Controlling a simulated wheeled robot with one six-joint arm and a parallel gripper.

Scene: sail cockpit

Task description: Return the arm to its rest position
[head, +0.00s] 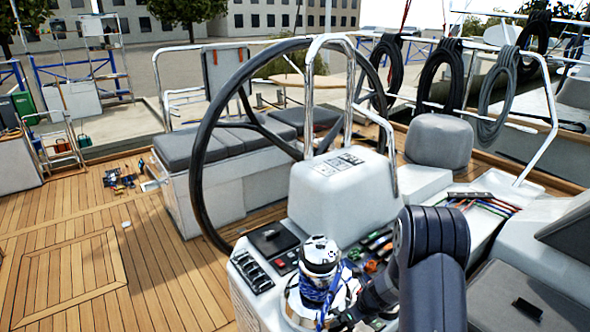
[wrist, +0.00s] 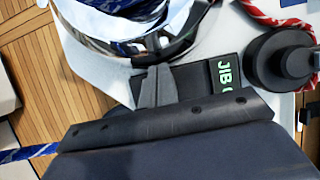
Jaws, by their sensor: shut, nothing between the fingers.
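My gripper (wrist: 155,86) shows in the wrist view as grey fingers pressed together, with nothing between them. It is beside the base of a shiny winch (wrist: 140,45) with blue rope on it, close to a black label reading "JIB" (wrist: 223,75); I cannot tell whether it touches either. In the head view my dark arm (head: 432,265) reaches in at the lower right, bent low over the console beside the chrome winch (head: 319,255). The fingertips are hidden there.
A large black steering wheel (head: 203,150) and a white console pod (head: 343,190) stand just beyond the winch. A red-and-white rope (wrist: 275,15) and a black round fitting (wrist: 280,58) are close on the right in the wrist view. Open teak deck (head: 140,235) lies left.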

